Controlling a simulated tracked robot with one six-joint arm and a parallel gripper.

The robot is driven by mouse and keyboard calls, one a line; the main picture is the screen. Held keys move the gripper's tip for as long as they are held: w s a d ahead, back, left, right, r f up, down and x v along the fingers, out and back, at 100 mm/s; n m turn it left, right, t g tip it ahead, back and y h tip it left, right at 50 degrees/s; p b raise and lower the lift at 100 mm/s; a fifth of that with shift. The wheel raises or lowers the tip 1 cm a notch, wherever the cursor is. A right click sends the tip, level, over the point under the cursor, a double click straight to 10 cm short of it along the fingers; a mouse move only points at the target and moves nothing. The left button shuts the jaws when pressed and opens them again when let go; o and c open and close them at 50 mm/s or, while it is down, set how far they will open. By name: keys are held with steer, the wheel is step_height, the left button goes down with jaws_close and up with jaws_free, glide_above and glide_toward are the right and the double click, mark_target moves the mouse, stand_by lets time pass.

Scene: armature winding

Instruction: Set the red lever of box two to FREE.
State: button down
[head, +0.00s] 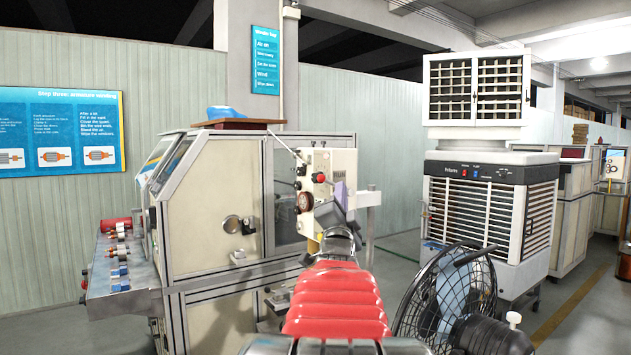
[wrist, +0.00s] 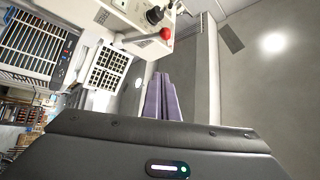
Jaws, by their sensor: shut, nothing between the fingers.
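A pale control box (head: 318,205) stands on the right end of the machine, with dark knobs and a red ball-ended lever (head: 319,177). In the wrist view a red ball on a pale rod (wrist: 167,33) sticks out from the box, above my fingertips. My gripper (head: 341,190) has purple fingers in front of the box's right side; in the wrist view the fingers (wrist: 161,76) are closed together and empty. A clear gap shows between fingertips and red ball in the wrist view.
The grey-framed machine (head: 205,200) stands left of the arm. A side bench (head: 125,300) with small red and blue fittings is at the left. A black fan (head: 450,300) stands close at the right, before an air cooler (head: 490,215).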

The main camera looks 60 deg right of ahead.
steer(key=shift+x, duration=5.05)
steer(key=shift+w+a+f, duration=0.4)
steer(key=shift+w+f, duration=0.2)
steer(key=shift+w, duration=0.15)
steer(key=shift+w+a+f, duration=0.45)
steer(key=shift+w+f, duration=0.15)
steer(key=shift+w, duration=0.15)
